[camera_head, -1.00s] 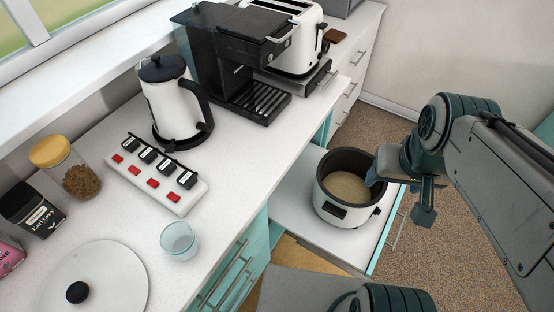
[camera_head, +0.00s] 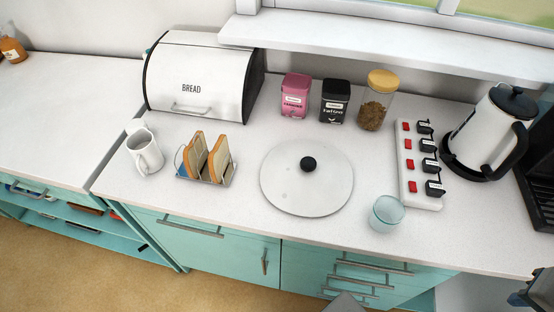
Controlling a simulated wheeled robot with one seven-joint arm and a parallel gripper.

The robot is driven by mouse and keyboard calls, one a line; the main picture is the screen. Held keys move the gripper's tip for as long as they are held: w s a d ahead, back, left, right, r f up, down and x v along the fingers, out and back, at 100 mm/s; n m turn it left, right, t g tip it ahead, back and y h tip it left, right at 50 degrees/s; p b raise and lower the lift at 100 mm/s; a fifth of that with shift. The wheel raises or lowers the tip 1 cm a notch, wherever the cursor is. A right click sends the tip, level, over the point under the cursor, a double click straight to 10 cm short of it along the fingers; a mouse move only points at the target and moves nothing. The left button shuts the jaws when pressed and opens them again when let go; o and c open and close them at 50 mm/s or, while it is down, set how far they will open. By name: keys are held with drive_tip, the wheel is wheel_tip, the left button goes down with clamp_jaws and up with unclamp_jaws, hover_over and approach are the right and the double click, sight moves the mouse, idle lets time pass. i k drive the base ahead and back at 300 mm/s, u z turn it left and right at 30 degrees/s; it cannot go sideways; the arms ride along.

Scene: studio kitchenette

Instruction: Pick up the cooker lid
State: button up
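The cooker lid (camera_head: 320,190) is a round, pale, flat disc with a black knob (camera_head: 308,163) at its centre. It lies flat on the white counter (camera_head: 255,225), knob up, with nothing on it. The cooker itself cannot be made out now. My gripper is not clearly in view. A dark piece cut off at the lower right edge is too little to identify, so I cannot tell whether it is part of my arm.
A glass (camera_head: 386,213) stands close to the lid's right, beside a switched power strip (camera_head: 417,170) and a kettle (camera_head: 488,135). Jars (camera_head: 373,105) and tins (camera_head: 335,100) stand behind. A toast rack (camera_head: 208,160), mug (camera_head: 145,150) and bread bin (camera_head: 200,80) are left. The counter before the lid is clear.

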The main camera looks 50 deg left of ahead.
sight(302, 178)
drive_tip(key=u, duration=4.05)
drive_tip(key=i, duration=1.15)
drive_tip(key=z, duration=2.8)
